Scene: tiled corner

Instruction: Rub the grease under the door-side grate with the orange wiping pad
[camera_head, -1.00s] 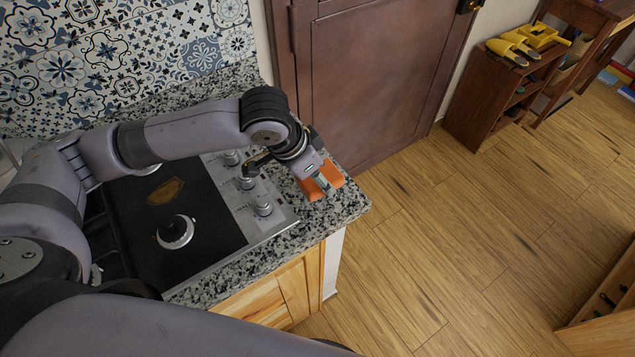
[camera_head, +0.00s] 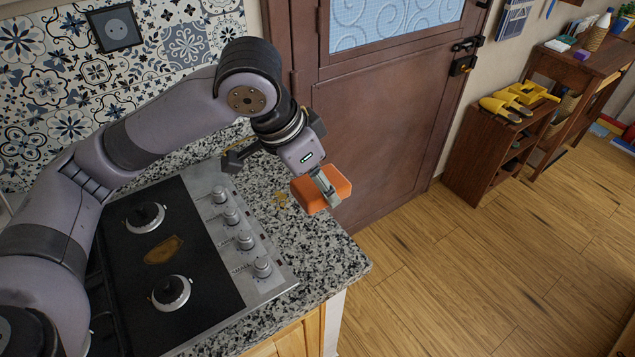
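My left gripper (camera_head: 325,187) is shut on the orange wiping pad (camera_head: 303,196) and holds it above the granite counter near the door. On the black cooktop (camera_head: 210,281), a brown grease patch (camera_head: 163,250) lies between two bare burners (camera_head: 145,216) on the door side. No grate covers these burners. Dark bars, perhaps a grate, show at the cooktop's left, partly hidden by my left arm. My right gripper is not in view.
A small yellowish mark (camera_head: 281,199) is on the granite counter (camera_head: 318,262) beside the knobs (camera_head: 244,240). A brown door (camera_head: 385,120) stands behind. A wooden shelf (camera_head: 490,150) with yellow items is at the right. The wooden floor between is clear.

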